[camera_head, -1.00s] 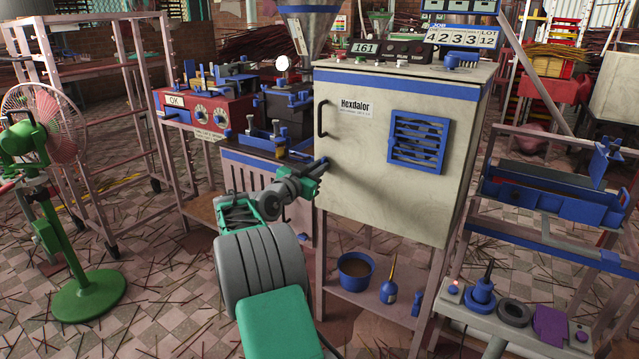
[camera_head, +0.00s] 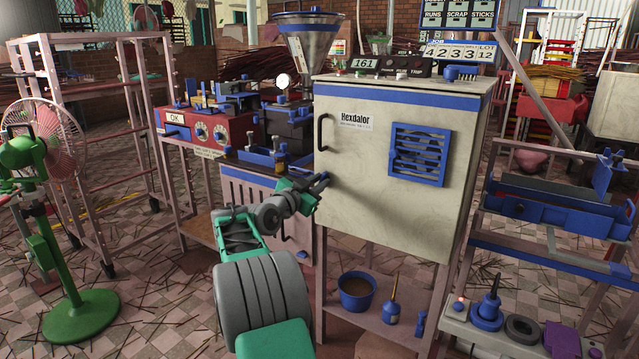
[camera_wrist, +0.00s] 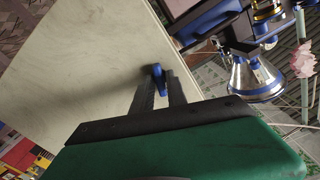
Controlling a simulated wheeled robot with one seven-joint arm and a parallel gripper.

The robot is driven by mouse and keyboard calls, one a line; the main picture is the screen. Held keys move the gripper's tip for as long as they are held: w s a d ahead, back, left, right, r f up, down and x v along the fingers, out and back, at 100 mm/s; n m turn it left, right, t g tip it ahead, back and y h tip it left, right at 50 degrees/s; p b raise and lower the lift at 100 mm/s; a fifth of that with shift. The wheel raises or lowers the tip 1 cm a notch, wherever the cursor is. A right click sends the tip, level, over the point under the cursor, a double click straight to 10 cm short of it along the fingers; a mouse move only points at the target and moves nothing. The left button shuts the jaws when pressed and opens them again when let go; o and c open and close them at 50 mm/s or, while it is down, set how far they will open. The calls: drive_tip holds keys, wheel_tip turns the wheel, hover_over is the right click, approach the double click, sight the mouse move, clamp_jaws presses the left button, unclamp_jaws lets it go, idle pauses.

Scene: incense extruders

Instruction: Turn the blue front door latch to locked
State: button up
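The pale cabinet door (camera_head: 375,190) marked Hexdalor is closed, with a black handle (camera_head: 321,132) on its left side. My gripper (camera_head: 324,181) is at the door's left edge, below that handle, and hides the latch in the head view. In the wrist view, the small blue latch (camera_wrist: 158,73) shows at the door edge, between the tips of my gripper's two dark fingers (camera_wrist: 159,84). The fingers stand apart with the latch between them. I cannot tell whether they press on it. The latch's exact angle is hard to read.
A red machine (camera_head: 210,128) with dials and a blue-topped bench stand left of the cabinet. A green fan (camera_head: 75,315) stands far left. A low bench (camera_head: 520,345) is at lower right.

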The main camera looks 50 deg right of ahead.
drive_tip(key=shift+o, duration=1.3)
drive_tip(key=shift+a, duration=0.1)
drive_tip(key=a+p, duration=0.2)
drive_tip(key=a, duration=0.5)
drive_tip(key=shift+s+a, duration=0.3)
drive_tip(key=shift+s, duration=0.1)
